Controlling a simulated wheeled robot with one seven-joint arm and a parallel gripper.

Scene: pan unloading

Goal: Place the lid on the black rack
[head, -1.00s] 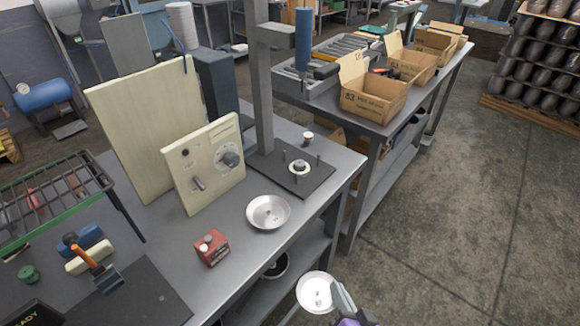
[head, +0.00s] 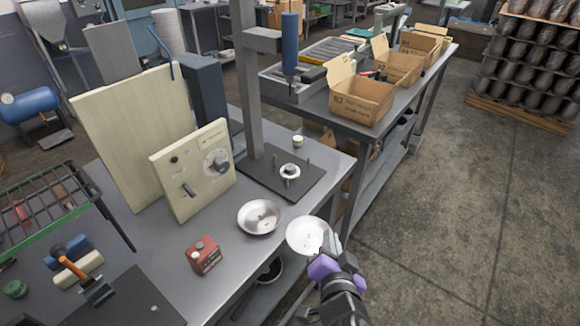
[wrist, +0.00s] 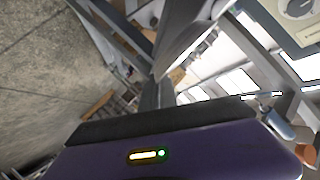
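The lid (head: 303,234) is a pale, round, shallow metal disc, tilted with its face toward the head camera. My gripper (head: 327,246) holds it by its right side, off the front edge of the table. In the wrist view the lid (wrist: 192,38) shows nearly edge-on at the fingers (wrist: 158,92); the exact grip point is hard to see. The black rack (head: 62,186), a wire grid with a green front edge, stands at the far left of the table, well away from my gripper. Reddish items show through its bars.
A silver pan (head: 259,217) and a red box (head: 204,254) are on the table (head: 225,275) between my gripper and the rack. A cream control panel (head: 193,170) and a grey post (head: 247,90) stand behind. An orange-handled tool (head: 82,270) lies front left.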

